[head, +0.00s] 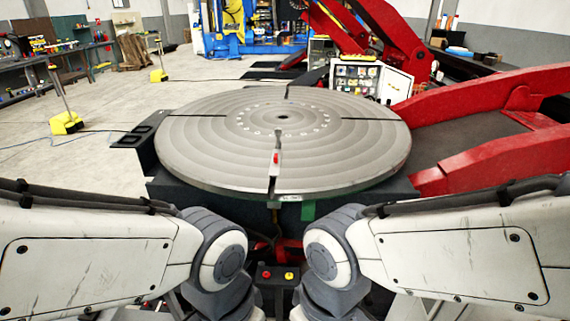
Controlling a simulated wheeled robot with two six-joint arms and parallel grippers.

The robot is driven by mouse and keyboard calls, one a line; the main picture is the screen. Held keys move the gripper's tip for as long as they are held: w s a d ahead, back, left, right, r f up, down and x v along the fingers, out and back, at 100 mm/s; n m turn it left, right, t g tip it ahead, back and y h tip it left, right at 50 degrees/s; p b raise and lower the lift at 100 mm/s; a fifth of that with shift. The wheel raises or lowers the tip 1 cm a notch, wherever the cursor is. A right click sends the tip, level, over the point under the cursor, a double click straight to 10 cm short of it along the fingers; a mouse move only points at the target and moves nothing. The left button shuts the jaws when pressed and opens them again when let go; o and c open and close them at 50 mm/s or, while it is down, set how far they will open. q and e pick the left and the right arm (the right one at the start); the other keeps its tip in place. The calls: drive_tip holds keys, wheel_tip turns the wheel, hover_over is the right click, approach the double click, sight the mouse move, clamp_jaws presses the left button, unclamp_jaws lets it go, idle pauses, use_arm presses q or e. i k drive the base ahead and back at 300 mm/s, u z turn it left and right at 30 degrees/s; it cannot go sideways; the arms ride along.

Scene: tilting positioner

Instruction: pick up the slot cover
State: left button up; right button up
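A large round grey turntable (210,135) with dark radial slots lies in front of me. A narrow light-grey strip with a small red part, which looks like the slot cover (277,147), sits at the near slot, between the turntable's centre and its front edge. It is small here, and I cannot tell whether it lies in the slot or on top of it. Both my arms come in from the lower corners and bend down in front of the turntable. Neither gripper shows; both are out of the frame, and nothing of mine touches the strip.
A red arm structure (480,97) flanks the turntable on the right. A dark bracket (139,137) juts out at its left. A small box with red and yellow buttons (278,275) stands low between my arms.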

sight(276, 160)
drive_tip(key=z, duration=0.05)
drive_tip(key=i, duration=1.2)
drive_tip(key=u, duration=0.8)
